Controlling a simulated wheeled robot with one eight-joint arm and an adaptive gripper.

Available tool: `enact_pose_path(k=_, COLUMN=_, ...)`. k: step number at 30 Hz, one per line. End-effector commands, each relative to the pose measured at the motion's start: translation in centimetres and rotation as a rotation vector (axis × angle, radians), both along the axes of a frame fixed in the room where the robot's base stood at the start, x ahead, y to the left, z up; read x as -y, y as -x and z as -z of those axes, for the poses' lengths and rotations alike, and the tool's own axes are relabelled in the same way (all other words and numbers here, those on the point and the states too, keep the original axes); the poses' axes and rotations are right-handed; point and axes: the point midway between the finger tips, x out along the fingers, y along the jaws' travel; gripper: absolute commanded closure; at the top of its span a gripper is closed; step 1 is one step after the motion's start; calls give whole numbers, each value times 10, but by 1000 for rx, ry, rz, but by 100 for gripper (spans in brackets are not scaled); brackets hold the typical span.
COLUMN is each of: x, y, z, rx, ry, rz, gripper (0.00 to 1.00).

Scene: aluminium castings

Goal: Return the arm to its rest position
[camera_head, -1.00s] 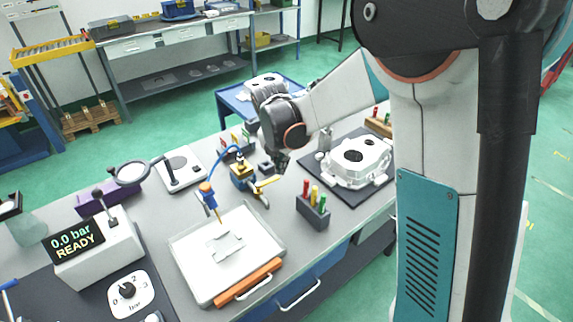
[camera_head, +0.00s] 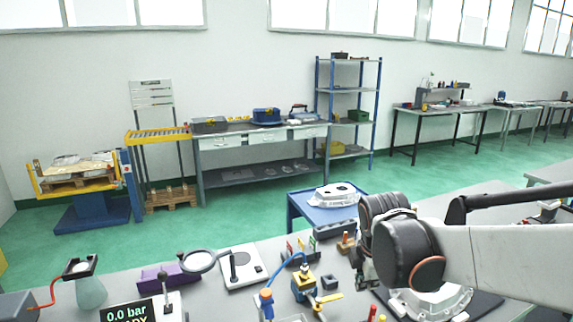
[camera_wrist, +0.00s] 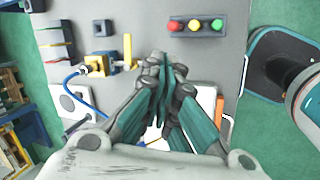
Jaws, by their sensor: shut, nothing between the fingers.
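My arm reaches in from the right in the head view, over the grey bench (camera_head: 215,307). My gripper (camera_head: 366,283) hangs below its dark wrist joint, beside the white casting, and is partly hidden. In the wrist view my gripper (camera_wrist: 168,60) has its teal fingers drawn together with nothing between them. The fingers are above the bench, between a brass fitting with a yellow lever (camera_wrist: 100,64) and a dark block with red, yellow and green plugs (camera_wrist: 196,26).
A white casting (camera_head: 440,303) lies on the bench under my arm; another (camera_head: 336,194) is on a blue cart (camera_head: 297,207) behind. A magnifier (camera_head: 199,261) and a blue-hosed fitting (camera_head: 303,285) stand left of my gripper.

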Motion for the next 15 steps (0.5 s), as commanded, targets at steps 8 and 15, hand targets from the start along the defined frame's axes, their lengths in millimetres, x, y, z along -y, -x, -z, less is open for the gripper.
enact_pose_path(k=8, x=8, y=68, z=-27, rx=127, ry=-240, rz=502, gripper=100)
enact_pose_path(k=15, x=12, y=122, z=-33, rx=215, ry=-480, rz=927, gripper=100)
